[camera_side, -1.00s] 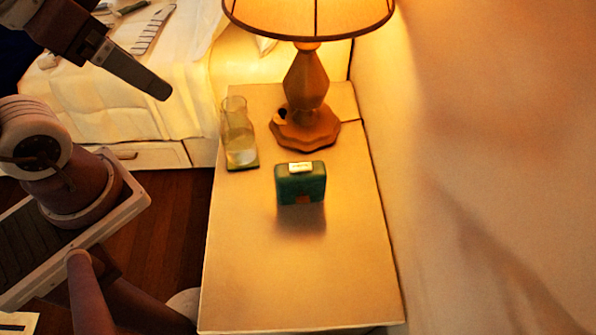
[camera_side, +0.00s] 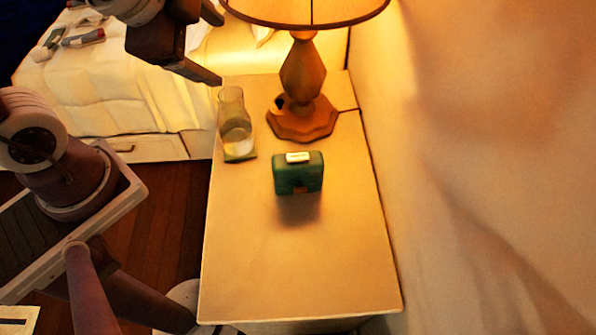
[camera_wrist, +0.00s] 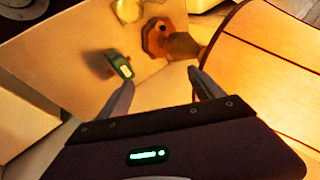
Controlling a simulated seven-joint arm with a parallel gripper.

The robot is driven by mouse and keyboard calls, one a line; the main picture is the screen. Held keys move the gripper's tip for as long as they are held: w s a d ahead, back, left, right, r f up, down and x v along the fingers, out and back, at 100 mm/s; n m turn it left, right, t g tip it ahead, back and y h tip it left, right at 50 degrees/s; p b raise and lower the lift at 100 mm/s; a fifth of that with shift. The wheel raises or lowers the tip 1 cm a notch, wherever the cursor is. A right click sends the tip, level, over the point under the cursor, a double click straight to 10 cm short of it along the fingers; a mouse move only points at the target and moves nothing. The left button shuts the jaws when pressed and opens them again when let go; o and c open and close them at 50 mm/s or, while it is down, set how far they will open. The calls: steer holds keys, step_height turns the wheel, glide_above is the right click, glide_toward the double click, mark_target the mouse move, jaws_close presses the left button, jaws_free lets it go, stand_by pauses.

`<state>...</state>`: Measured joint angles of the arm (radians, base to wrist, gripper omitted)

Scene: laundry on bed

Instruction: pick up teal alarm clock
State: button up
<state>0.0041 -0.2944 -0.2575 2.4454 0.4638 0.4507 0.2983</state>
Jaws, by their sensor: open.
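The teal alarm clock (camera_side: 298,180) stands upright on the wooden nightstand (camera_side: 300,265), with a pale label or button on its top. In the wrist view the clock (camera_wrist: 116,62) is beyond the fingers, close to the left fingertip in the picture. My gripper (camera_side: 219,50) is open and empty, held up at the left of the lamp and above the level of the clock. In the wrist view both fingers of my gripper (camera_wrist: 160,79) are spread apart with nothing between them.
A table lamp (camera_side: 303,75) stands behind the clock; its wide shade (camera_wrist: 268,65) fills the right of the wrist view. A glass carafe with liquid (camera_side: 236,125) stands to the clock's left. A wall borders the nightstand on the right. The nightstand's front is clear.

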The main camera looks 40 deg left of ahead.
steer(key=w+d+f+m+h, duration=0.2)
steer(key=w+f+h, duration=0.1)
steer(key=w+f, duration=0.55)
steer(key=h, duration=0.7)
glide_above(298, 165)
steer(key=a, duration=0.4)
steer(key=f, duration=1)
steer(key=w+f, duration=0.1)
steer(key=f, duration=0.5)
steer(key=shift+d, duration=0.2)
steer(key=s+a+f+n+t, duration=0.2)
steer(key=s+f+n+t, duration=0.1)
steer(key=s+f+n, duration=0.15)
steer(key=x, duration=0.7)
steer(key=shift+d+f, duration=0.15)
steer(key=shift+d, duration=0.05)
jaws_close()
